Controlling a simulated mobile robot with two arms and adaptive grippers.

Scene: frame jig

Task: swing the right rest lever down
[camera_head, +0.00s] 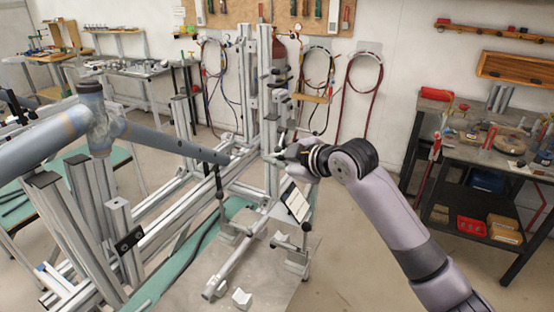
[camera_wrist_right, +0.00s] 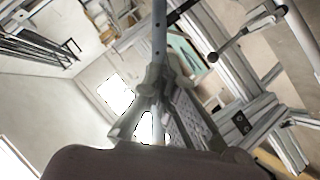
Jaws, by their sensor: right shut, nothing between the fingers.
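My right gripper (camera_head: 284,155) is shut and empty beside these uprights, just right of the tube's end. Its fingertips are small and partly lost against the metal parts. In the right wrist view a thin light lever with dark round ends (camera_wrist_right: 245,34) stands apart at upper right. I cannot tell whether it is the right rest lever. A tube with holes (camera_wrist_right: 159,38) runs down the middle there. My left gripper is not in view.
A small tilted panel (camera_head: 296,203) stands below my right gripper. A dark workbench (camera_head: 408,150) with tools and trays is at right. Hoses (camera_head: 365,88) hang on the back wall. The floor between jig and workbench is clear.

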